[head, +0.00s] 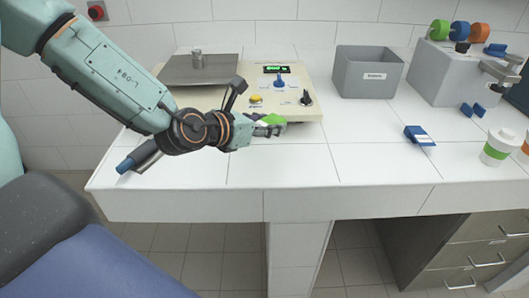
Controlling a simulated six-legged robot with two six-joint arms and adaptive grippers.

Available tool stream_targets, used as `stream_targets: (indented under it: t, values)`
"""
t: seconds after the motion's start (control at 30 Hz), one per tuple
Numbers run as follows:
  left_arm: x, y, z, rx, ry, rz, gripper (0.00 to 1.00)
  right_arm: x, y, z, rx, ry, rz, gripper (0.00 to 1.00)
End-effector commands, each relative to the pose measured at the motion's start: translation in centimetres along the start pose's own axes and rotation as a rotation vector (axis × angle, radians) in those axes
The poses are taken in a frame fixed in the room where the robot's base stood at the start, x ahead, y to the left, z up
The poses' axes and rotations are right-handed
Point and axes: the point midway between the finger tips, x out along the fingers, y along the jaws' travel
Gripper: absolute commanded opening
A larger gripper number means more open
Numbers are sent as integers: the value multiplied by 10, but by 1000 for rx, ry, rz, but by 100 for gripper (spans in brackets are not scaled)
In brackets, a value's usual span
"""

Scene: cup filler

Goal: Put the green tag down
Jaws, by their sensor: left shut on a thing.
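The green tag (273,119) is at the tip of my left gripper (270,128), which is shut on it. The tag is at the front edge of the cream machine, just above the white counter (300,155); I cannot tell whether it touches either. The gripper partly hides the tag. My right gripper is not in view.
The cream machine (310,112) has a green display, knobs and a metal plate (203,70) with a small weight. A grey bin (365,75) stands behind right. The middle counter is clear.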

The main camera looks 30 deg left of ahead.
Motion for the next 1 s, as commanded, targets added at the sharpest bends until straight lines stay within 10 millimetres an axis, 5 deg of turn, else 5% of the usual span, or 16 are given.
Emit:
stream_targets:
  t: [0.1, 0.53, 0.97, 1.0]
  values:
    - [9, 0, -22, 1, 1, 0, 21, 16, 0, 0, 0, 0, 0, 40]
    - [24, 0, -59, 1, 0, -2, 21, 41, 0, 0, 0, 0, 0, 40]
    - [26, 0, -62, 0, 0, -2, 21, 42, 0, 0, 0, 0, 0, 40]
    - [26, 0, -62, -1, 0, -2, 44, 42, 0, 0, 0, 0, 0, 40]
